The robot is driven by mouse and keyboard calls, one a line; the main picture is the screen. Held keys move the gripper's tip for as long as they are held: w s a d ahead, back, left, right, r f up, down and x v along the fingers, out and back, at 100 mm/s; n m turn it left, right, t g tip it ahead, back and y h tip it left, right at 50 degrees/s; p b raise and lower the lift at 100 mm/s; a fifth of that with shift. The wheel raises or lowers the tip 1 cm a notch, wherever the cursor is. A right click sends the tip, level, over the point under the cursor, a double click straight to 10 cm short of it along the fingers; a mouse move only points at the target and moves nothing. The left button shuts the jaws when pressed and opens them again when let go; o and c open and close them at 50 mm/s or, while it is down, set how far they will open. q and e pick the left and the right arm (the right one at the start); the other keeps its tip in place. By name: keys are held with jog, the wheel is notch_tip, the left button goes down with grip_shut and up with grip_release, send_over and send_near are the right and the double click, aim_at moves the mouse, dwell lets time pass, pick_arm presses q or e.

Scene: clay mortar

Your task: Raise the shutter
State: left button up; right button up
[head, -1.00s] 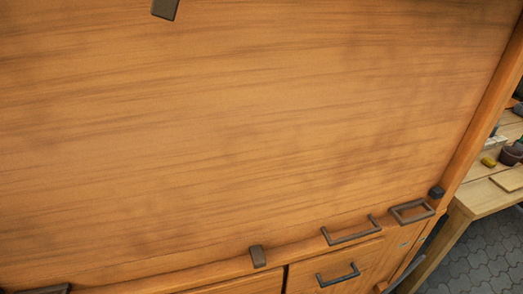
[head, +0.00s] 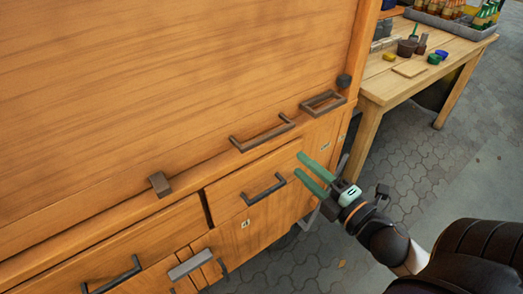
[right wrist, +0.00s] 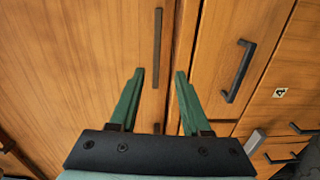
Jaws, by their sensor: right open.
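The shutter (head: 150,90) is a large smooth wooden panel filling the left and middle of the head view. Along its bottom edge is a long dark handle (head: 262,135), with a rectangular metal loop (head: 322,102) to its right. My right gripper (head: 300,163) has green fingers, apart and empty, pointing left just below and right of that handle. In the right wrist view a dark bar (right wrist: 157,45), which looks like the shutter handle, lies ahead between the open fingers (right wrist: 159,72). The fingers do not appear to touch it. My left gripper is not in view.
Below the shutter are drawers with dark handles; one handle (head: 263,189) lies left of my right gripper. A small block (head: 159,184) and a round dark knob (head: 344,81) sit on the frame. A workbench (head: 430,60) with pots stands behind right; paved floor lies between.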

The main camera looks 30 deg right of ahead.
aim_at(270, 138)
jog(key=shift+n, duration=0.3)
jog(key=w, duration=0.8)
jog(key=w+a, duration=0.1)
jog(key=w, duration=0.3)
jog(key=shift+w+a+r, duration=0.1)
jog(key=shift+w+r, duration=0.15)
jog(key=shift+w, duration=0.05)
grip_shut()
dwell(1.0)
